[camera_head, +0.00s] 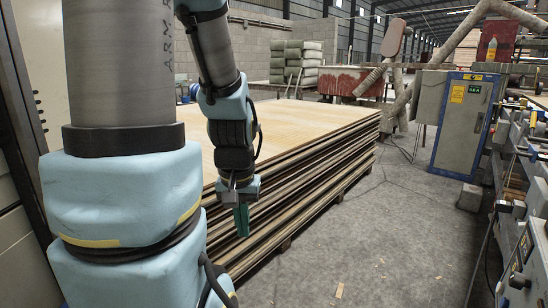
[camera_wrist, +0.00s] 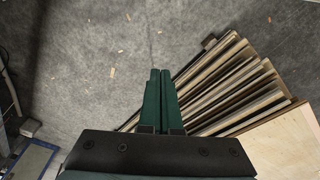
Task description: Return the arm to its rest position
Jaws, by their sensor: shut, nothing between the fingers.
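My arm stands at the left of the head view, folded with its forearm hanging down. My gripper (camera_head: 242,221) points downward in front of the near edge of a veneer stack (camera_head: 300,105). In the wrist view the two green fingers of my gripper (camera_wrist: 160,75) lie side by side, closed, with nothing held between them. The concrete floor (camera_wrist: 80,60) is below them, and the edges of the veneer stack (camera_wrist: 235,85) are to the right.
A blue-framed grey cabinet (camera_head: 465,120) and a cluttered workbench (camera_head: 520,235) stand at the right. Pale bales (camera_head: 300,60) and a red bin (camera_head: 350,82) are at the back. The floor (camera_head: 385,220) between stack and bench is mostly clear, with a small grey block (camera_head: 470,197).

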